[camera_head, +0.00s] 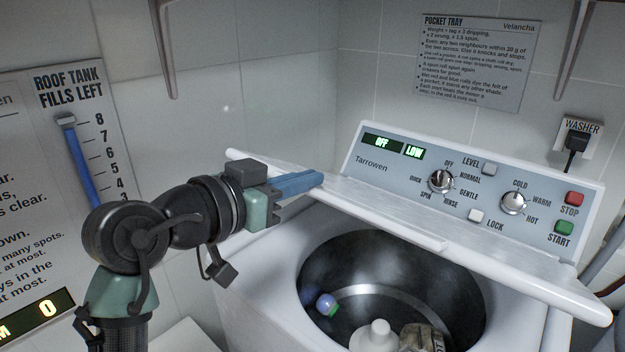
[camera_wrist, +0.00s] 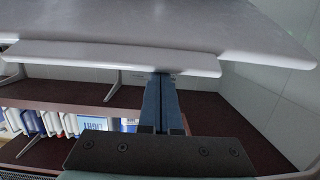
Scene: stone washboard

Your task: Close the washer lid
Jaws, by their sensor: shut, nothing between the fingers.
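The washer (camera_head: 255,285) has its white lid (camera_head: 500,255) raised at a tilt, in front of the control panel. The drum (camera_head: 345,255) is open to view below it. My gripper (camera_head: 318,178) is shut and empty, its blue fingers at the lid's left part in the head view. In the wrist view the lid (camera_wrist: 230,32) spans the top, with a handle lip (camera_wrist: 110,56) along its edge. The gripper's fingertips (camera_wrist: 164,76) are right at this lip; I cannot tell whether they touch it.
A blue-and-white ball (camera_head: 325,303) and a brown bundle (camera_head: 424,338) are in the drum beside a white agitator (camera_head: 376,335). The control panel (camera_head: 465,185) stands behind the lid. Shelf brackets (camera_head: 164,50) hang above. A shelf with books (camera_wrist: 60,122) shows in the wrist view.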

